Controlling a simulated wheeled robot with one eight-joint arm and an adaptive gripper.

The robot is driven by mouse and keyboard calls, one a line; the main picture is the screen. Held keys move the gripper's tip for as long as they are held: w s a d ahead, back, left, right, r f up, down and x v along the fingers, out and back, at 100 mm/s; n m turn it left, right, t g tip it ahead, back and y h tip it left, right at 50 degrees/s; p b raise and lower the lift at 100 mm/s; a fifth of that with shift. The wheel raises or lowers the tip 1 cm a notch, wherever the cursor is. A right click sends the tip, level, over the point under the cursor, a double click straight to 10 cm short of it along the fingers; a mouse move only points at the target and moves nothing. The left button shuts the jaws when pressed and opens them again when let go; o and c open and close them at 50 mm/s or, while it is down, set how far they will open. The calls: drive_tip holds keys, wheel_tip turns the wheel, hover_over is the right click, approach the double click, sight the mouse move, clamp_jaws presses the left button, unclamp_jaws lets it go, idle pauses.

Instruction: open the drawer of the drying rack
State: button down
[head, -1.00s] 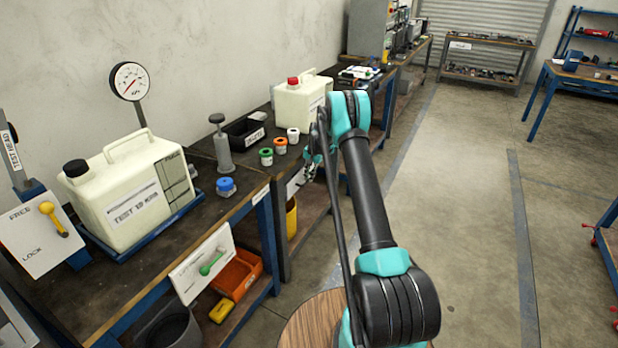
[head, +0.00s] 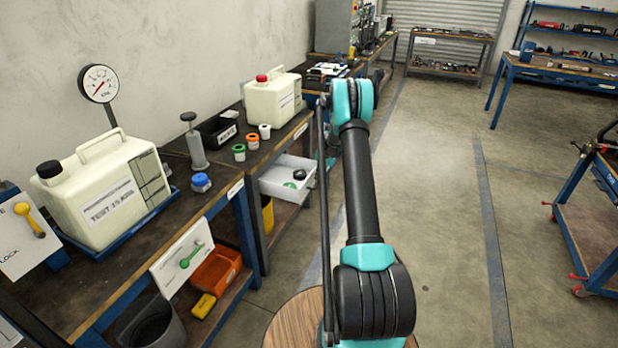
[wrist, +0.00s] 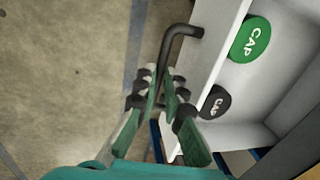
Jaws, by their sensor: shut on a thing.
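The drawer (head: 276,188) of the drying rack is pulled out from under the bench at centre in the head view, with its inside showing. Its pale front wall (wrist: 208,42) and inside also show in the wrist view. A green cap (wrist: 250,39) and a black cap (wrist: 214,102) lie in it. The dark bar handle (wrist: 173,46) stands off the drawer front. My gripper (wrist: 163,88) is shut on the handle, with its fingers on either side of the bar. In the head view my arm mostly hides the gripper.
A white jug (head: 272,98) and several small caps stand on the bench above the drawer. A larger jug (head: 108,193) stands nearer, at left. An orange bin (head: 217,268) is on the lower shelf. The floor (head: 430,200) to the right is clear.

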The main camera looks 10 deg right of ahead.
drive_tip(key=shift+s+d, duration=0.55)
drive_tip(key=shift+d, duration=0.3)
drive_tip(key=c, duration=1.6)
unclamp_jaws()
wheel_tip(320, 180, up, 12)
drive_tip(key=s+d, duration=0.1)
drive_tip(key=shift+s+d, duration=0.15)
drive_tip(key=shift+d, duration=0.25)
drive_tip(key=shift+f, duration=0.1)
